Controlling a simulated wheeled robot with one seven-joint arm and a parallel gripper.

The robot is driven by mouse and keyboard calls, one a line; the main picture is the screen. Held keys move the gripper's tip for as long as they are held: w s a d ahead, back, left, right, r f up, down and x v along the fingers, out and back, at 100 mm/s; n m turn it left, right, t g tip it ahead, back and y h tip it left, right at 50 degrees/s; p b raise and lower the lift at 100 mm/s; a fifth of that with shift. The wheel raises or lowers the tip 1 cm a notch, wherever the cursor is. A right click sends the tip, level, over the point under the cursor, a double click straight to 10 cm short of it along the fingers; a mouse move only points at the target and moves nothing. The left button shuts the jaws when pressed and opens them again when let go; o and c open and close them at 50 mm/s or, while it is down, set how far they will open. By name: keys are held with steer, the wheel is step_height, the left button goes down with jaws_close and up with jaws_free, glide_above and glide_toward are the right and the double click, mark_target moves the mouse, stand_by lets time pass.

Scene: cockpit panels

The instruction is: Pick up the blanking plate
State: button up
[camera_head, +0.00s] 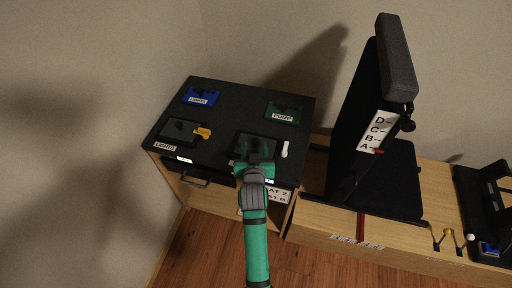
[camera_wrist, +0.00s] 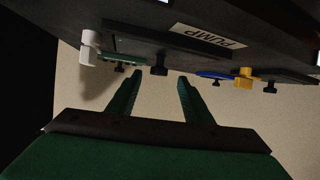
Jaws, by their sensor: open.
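No part in view is labelled as the blanking plate. A dark plate with a black knob (camera_head: 258,146) lies near the front right of the black panel top, beside a white lever (camera_head: 285,149). My gripper (camera_head: 254,160) is over the front edge of this plate and partly hides it. In the wrist view my gripper (camera_wrist: 159,78) has its two green fingers apart with nothing between them. A black knob (camera_wrist: 159,69) stands just beyond the fingertips, roughly centred between them. The white lever also shows in the wrist view (camera_wrist: 88,48). Contact is not visible.
A yellow handle (camera_head: 203,132) is on the left plate. A tall black lever housing (camera_head: 372,110) marked A to D stands to the right.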

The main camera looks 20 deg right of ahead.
mark_target(256, 141)
steer(key=shift+x, duration=2.7)
steer(key=shift+d, duration=0.1)
steer(key=shift+c, duration=0.3)
steer(key=shift+r, duration=0.1)
jaws_close()
